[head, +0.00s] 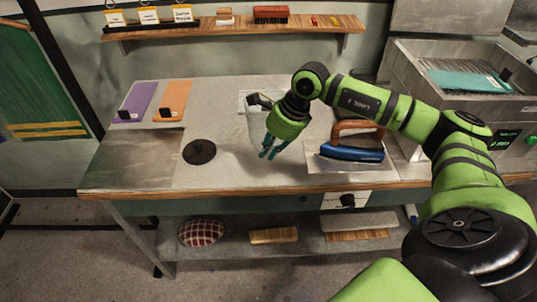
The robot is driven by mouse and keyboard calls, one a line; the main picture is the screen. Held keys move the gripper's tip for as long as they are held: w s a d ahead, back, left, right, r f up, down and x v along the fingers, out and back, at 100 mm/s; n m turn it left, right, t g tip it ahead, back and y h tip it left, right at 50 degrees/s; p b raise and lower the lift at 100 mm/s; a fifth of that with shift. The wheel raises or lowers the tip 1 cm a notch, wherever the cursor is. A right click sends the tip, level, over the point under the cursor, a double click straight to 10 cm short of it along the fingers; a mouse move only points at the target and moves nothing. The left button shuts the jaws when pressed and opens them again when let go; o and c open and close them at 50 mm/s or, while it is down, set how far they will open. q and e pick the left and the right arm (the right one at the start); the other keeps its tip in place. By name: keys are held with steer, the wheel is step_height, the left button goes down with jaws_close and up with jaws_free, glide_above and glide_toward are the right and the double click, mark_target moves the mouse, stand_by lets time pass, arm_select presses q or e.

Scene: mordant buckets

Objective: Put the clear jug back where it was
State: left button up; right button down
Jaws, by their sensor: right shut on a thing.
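The clear jug (257,126) is at the middle of the worktable, a faint see-through shape partly hidden behind my right gripper. My right gripper (269,151) comes in from the right, points down and is shut at the jug; its teal fingertips show in front of it. The exact grip and whether the jug's base touches the table are hard to see. My left gripper is not in view.
A dark round disc (199,151) lies left of the jug. A blue iron (352,152) stands on a pale plate to the right. Purple (137,101) and orange (172,100) boards lie at the back left. The worktable's (130,161) front left is clear.

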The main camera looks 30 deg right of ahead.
step_height(320, 180, down, 4)
steer(key=shift+w+r+p, duration=0.1)
steer(key=shift+r+p, duration=0.15)
steer(key=shift+p, duration=0.65)
steer(key=shift+f, duration=0.25)
steer(key=shift+f+b, duration=0.2)
steer(key=shift+b, duration=0.1)
steer(key=c, duration=1.2)
jaws_free()
steer(key=shift+c, duration=0.2)
